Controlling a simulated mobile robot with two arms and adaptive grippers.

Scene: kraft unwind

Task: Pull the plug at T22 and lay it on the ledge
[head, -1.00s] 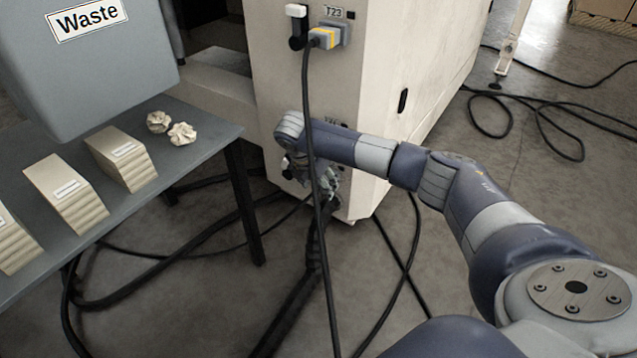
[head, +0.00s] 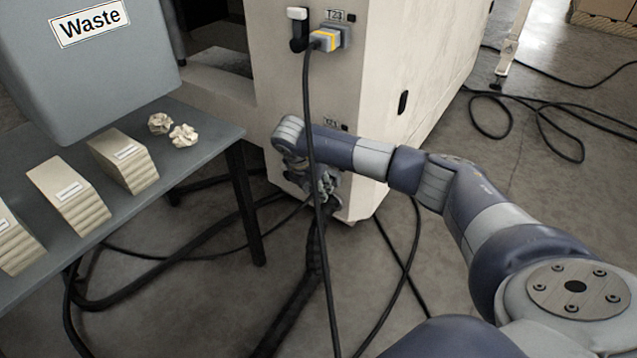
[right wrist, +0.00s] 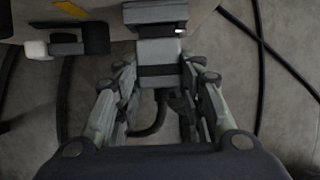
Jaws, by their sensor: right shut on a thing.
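My right gripper (right wrist: 157,82) is shut on a grey plug (right wrist: 158,50) with a dark band, its fingers on both sides. A dark socket (right wrist: 155,13) lies directly against the plug's far end; I cannot tell how deep the plug sits. A black cord curves down from the plug. In the head view the right gripper (head: 324,188) is low at the cream machine (head: 385,70), partly behind a hanging cable. A small label (head: 332,123), too blurred to read surely, is above my wrist. The left gripper is not in view. I cannot identify the ledge with certainty.
Above, a grey and yellow plug (head: 325,39) sits at the T23 label (head: 336,16), its black cable hanging in front of my right wrist. A white-tipped switch (right wrist: 38,49) is beside the gripper. A grey table (head: 205,150) with paper stacks stands left; cables cross the floor.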

